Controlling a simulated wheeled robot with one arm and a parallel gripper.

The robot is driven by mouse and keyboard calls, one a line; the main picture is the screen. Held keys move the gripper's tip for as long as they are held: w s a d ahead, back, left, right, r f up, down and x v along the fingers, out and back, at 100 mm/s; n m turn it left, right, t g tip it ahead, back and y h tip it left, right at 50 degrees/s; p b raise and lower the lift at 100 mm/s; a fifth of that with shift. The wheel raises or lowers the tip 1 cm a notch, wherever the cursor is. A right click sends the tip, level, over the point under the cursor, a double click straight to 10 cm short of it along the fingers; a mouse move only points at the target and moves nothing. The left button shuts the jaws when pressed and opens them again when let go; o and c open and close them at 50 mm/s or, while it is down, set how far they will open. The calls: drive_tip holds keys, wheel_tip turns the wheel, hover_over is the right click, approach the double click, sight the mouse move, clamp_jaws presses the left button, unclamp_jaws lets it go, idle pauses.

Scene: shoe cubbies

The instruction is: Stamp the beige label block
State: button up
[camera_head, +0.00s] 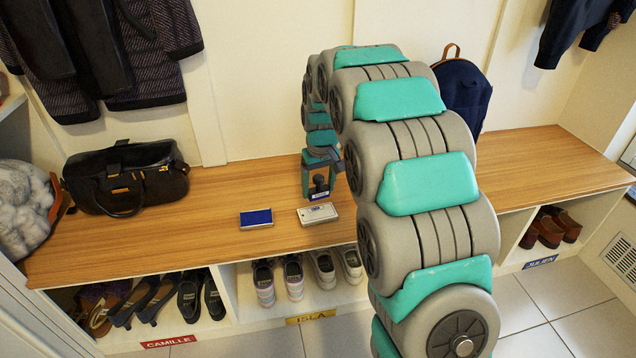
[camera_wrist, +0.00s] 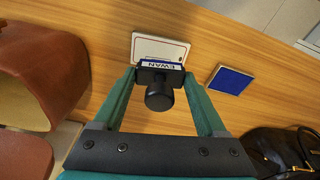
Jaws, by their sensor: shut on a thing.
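My gripper (camera_head: 319,172) is shut on a stamp (camera_head: 320,187) with a black round knob and a name plate. In the wrist view my gripper (camera_wrist: 160,76) has its teal fingers on either side of the stamp (camera_wrist: 159,96), whose label reads EWAN. The beige label block (camera_head: 318,214) lies flat on the bench, just in front of the stamp in the head view. In the wrist view the block (camera_wrist: 158,49) is partly covered by the stamp at its lower edge. I cannot tell whether they touch. A blue ink pad (camera_head: 256,217) lies left of the block; it also shows in the wrist view (camera_wrist: 230,81).
The wooden bench (camera_head: 225,190) is clear around the block and pad. A black bag (camera_head: 126,178) stands at its left, a navy backpack (camera_head: 463,92) behind my arm. A brown bag (camera_wrist: 38,75) shows in the wrist view. Shoes (camera_head: 294,277) fill the cubbies below.

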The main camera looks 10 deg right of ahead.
sight(318, 215)
drive_tip(key=shift+d+f, duration=0.1)
drive_tip(key=shift+f+b, duration=0.6)
drive_tip(key=shift+f, duration=2.35)
drive_tip(key=shift+f, duration=0.6)
drive_tip(key=shift+r, duration=0.1)
drive_tip(key=shift+r+p, duration=0.45)
drive_tip(key=shift+r, duration=3.1)
drive_tip(key=shift+s+f, duration=0.1)
drive_tip(key=shift+s, duration=0.05)
